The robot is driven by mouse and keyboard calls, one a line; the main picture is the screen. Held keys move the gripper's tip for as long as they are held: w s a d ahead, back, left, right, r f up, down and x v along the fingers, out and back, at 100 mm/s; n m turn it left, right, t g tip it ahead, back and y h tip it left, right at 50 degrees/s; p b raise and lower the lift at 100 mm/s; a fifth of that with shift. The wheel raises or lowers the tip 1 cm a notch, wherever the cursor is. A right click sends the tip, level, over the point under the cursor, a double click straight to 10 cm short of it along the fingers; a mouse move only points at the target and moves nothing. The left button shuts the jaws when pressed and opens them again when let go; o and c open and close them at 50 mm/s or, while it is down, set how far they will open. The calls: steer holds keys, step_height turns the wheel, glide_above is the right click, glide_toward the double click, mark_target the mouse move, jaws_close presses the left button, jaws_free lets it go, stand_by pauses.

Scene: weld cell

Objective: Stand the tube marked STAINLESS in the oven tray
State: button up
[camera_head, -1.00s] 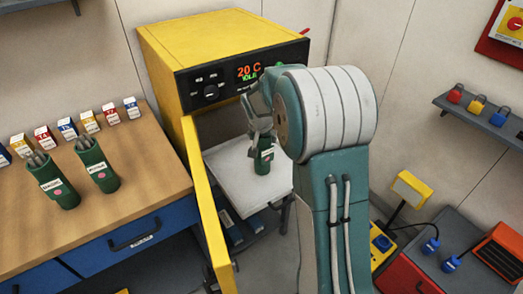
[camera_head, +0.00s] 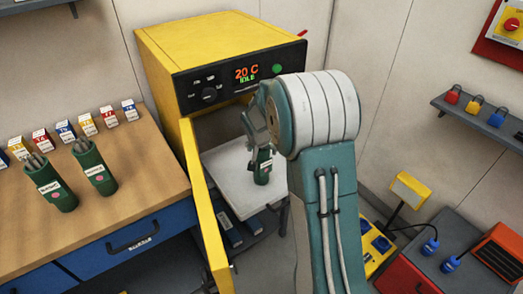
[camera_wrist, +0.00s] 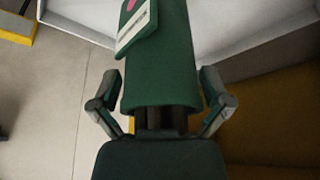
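A dark green tube (camera_head: 262,172) with a pale label is upright at the pale oven tray (camera_head: 228,180); I cannot tell if its base touches the tray. Its label is too small to read. My gripper (camera_head: 258,143) is at the tube's upper end. In the wrist view my gripper (camera_wrist: 160,88) has one finger on each side of the tube (camera_wrist: 162,70) and looks shut on it. Dark rod ends show between tube and palm. The tube's base is out of that view. The yellow oven (camera_head: 215,32) has its door (camera_head: 207,215) open.
Two more green tubes with rods, one (camera_head: 50,185) left of the other (camera_head: 95,168), stand on the wooden bench (camera_head: 120,205) beside several small cartons. The open door stands between bench and tray. A shelf with padlocks (camera_head: 480,115) is at right.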

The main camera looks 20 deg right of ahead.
steer(key=shift+d, duration=0.1)
steer(key=v, duration=1.2)
steer(key=s+a+r+n, duration=0.1)
steer(key=s+a+r, duration=0.15)
steer(key=s, duration=0.25)
steer(key=s+a+r+n+t+y, duration=0.1)
steer(key=s+r, duration=0.2)
steer(key=s, duration=0.1)
steer(key=s+a+r+n, duration=0.1)
steer(key=s+r, duration=0.2)
steer(key=s, duration=0.2)
steer(key=s+a+n, duration=0.2)
steer(key=s, duration=0.5)
steer(key=s+a+n+y, duration=0.1)
steer(key=s+a, duration=0.1)
steer(key=s, duration=0.5)
steer(key=shift+s+a+f+n+t+y, duration=0.15)
steer(key=shift+s+a+n+t+y, duration=0.15)
steer(key=shift+n+t, duration=0.1)
